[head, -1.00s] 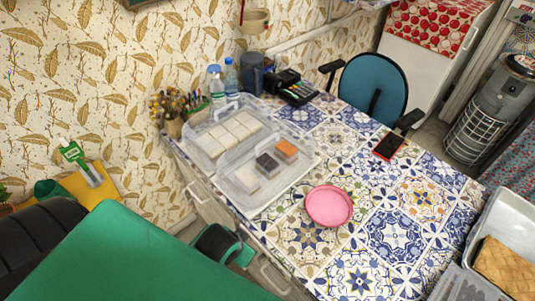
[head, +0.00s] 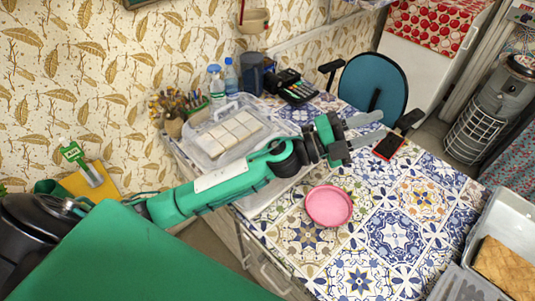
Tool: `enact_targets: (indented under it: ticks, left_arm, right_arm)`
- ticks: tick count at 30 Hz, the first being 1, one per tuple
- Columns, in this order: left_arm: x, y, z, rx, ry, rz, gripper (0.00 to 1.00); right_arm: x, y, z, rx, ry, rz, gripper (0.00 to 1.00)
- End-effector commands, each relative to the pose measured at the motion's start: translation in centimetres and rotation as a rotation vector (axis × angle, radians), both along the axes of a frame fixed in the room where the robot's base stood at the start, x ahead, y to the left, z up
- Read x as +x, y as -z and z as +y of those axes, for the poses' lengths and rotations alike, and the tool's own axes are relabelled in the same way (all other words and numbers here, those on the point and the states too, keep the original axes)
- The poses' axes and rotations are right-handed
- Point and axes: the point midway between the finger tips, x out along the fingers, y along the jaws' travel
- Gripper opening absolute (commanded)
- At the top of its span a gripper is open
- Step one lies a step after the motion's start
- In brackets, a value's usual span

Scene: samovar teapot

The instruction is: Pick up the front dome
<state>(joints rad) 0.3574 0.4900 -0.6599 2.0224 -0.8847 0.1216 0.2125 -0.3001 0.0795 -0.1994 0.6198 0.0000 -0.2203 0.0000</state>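My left arm reaches in from the left across the table. My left gripper (head: 376,127) is beyond the trays, over the tiled tabletop to their right. Its two grey fingers are apart, with nothing between them. The front dome, a clear plastic cover, is almost wholly hidden behind my arm, as are the things under it. A bare part of its tray (head: 262,203) shows below the arm. The rear dome (head: 207,133), also clear with a handle on top, covers several pale square pieces and stands farther back. My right gripper is not in view.
A pink bowl (head: 329,206) stands in front of the gripper. A red-edged phone (head: 389,147) lies close to the fingertips. Bottles (head: 230,75), a dark jug (head: 252,76) and a card terminal (head: 291,88) stand at the back. A metal tray (head: 515,228) is at right.

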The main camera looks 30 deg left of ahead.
Motion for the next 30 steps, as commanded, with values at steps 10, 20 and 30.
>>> enact_targets:
  ticks: [10, 20, 30]
  left_arm:
    - [-1.4, 4.5, -1.7, 0.684, 0.456, -0.349, 0.36]
    - [3.2, 9.8, 11.5, 1.477, 0.706, -0.287, 0.36]
    - [6.1, 7.3, 25.9, 1.977, 0.74, 0.021, 0.36]
  right_arm:
    - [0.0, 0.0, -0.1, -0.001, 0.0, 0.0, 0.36]
    - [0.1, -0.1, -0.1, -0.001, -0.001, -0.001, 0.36]
    - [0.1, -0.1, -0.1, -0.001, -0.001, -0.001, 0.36]
